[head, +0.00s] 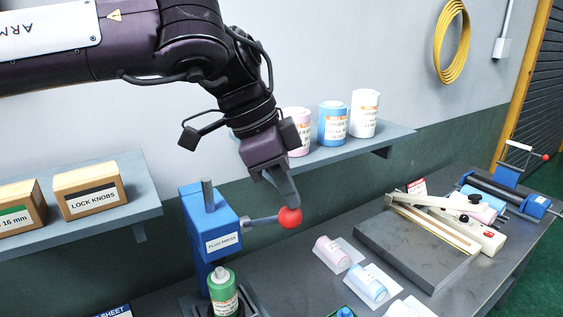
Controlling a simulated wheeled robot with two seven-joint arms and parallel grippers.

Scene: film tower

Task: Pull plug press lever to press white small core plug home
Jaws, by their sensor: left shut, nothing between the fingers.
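The blue plug press (213,228) stands on the bench at lower centre, with a label on its front. Its lever (262,220) sticks out to the right and ends in a red ball knob (290,217). A green roll or core with a pale top (222,292) stands upright under the press; I cannot tell whether the pale top is the white small core plug. My left gripper (291,201) is shut with nothing in it, its fingertips pointing down right at the red knob. They look close to or touching it. My right gripper is not in view.
Wrapped rolls, one pink (332,254) and one blue (367,285), lie on the bench right of the press. A long sealer-like tool (450,220) lies further right. A shelf (345,153) with several rolls is behind; another shelf (140,212) holds boxes (88,190) at left.

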